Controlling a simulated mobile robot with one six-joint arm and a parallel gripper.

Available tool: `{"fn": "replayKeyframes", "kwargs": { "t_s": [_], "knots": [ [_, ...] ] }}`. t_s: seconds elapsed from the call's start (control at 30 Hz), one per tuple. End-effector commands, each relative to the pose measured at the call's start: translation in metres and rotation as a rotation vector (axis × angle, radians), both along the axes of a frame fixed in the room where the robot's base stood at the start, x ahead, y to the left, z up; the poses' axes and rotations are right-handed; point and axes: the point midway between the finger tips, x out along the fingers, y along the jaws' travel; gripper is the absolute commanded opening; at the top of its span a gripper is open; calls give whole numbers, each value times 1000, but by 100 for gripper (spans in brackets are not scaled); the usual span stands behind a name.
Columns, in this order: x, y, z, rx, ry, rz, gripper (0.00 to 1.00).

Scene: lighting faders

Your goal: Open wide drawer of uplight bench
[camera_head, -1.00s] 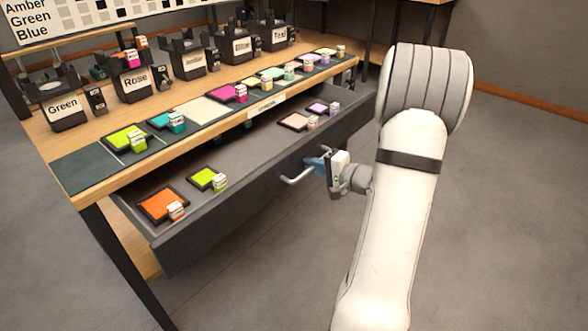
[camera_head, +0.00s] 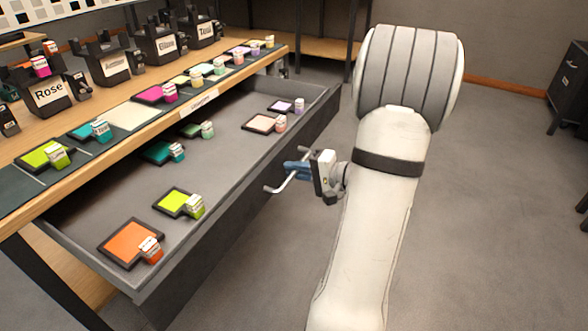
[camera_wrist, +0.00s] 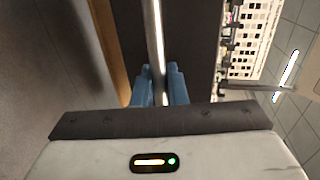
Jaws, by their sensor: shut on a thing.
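The wide drawer (camera_head: 236,212) of the wooden-topped bench (camera_head: 120,140) stands well out, with its dark grey floor exposed. Colored filter squares with small labelled blocks lie in it, among them an orange one (camera_head: 130,243), a yellow-green one (camera_head: 177,202) and a teal one (camera_head: 160,152). A silver bar handle (camera_head: 280,186) is on its front. My gripper (camera_head: 296,170) has its blue fingers shut on the handle. In the wrist view the bar (camera_wrist: 155,45) runs between the blue fingertips (camera_wrist: 160,85).
Labelled black holders, including Rose (camera_head: 48,92), stand along the bench top. More filter squares lie on a dark strip (camera_head: 20,187) at its front. Open grey floor (camera_head: 480,220) lies to the right. A dark cabinet (camera_head: 570,90) stands at the far right.

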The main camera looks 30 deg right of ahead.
Motion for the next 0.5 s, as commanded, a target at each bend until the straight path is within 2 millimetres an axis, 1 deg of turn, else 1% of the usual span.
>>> {"fn": "replayKeyframes", "kwargs": {
  "t_s": [0.1,0.13,0.17,0.4,0.5],
  "knots": [
    [1,-1,0,-2,-1,-4,0],
    [1,-1,0,-2,-1,-3,13],
    [1,-1,1,-2,-1,-3,16],
    [1,1,1,-2,-1,0,17],
    [-3,-2,2,-1,-1,-1,17]
  ]
}}
